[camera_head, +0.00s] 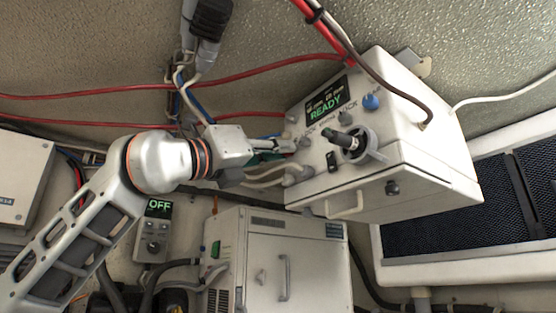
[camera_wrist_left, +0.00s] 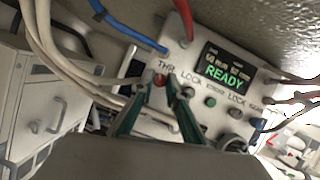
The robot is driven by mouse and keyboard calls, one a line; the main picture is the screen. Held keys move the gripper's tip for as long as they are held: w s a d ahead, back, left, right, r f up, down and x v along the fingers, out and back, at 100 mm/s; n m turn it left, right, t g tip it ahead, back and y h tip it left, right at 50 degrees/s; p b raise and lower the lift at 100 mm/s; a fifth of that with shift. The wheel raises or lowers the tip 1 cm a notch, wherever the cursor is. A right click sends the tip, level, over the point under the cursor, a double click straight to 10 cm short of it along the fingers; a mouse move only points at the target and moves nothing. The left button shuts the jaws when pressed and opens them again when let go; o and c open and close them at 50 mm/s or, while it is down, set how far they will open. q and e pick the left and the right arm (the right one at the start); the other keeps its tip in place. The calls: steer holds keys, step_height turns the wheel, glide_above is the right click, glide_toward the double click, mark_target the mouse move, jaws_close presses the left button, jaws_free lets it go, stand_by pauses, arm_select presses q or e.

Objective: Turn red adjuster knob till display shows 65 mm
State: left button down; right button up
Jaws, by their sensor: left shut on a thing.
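The red adjuster knob (camera_wrist_left: 159,80) sits low at the left of the white control box face in the left wrist view, partly hidden by my fingers. My left gripper (camera_wrist_left: 161,88) has its two green-sided fingers closed around it. In the head view my left gripper (camera_head: 292,146) reaches the left edge of the box face, and the knob is hidden there. The display (camera_wrist_left: 227,68) shows a large green READY with a line of small figures above, too small to read surely. The same display (camera_head: 330,103) shows in the head view. My right gripper is not in view.
The white control box (camera_head: 420,160) has a black-handled lever (camera_head: 345,141), a blue knob (camera_head: 371,102) and small buttons. Red cables (camera_head: 250,72) and pale hoses run close around my left gripper. A small box (camera_head: 153,230) reading OFF and a white cabinet (camera_head: 285,265) stand below.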

arm_select(q)
steer(key=n+t+y, duration=0.1)
steer(key=n+y, duration=0.1)
steer(key=n, duration=0.2)
steer(key=shift+s+n, duration=0.1)
steer(key=shift+n, duration=0.2)
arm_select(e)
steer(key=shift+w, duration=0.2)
arm_select(q)
steer(key=shift+r, duration=0.1)
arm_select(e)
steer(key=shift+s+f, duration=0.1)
arm_select(q)
steer(key=shift+t, duration=0.3)
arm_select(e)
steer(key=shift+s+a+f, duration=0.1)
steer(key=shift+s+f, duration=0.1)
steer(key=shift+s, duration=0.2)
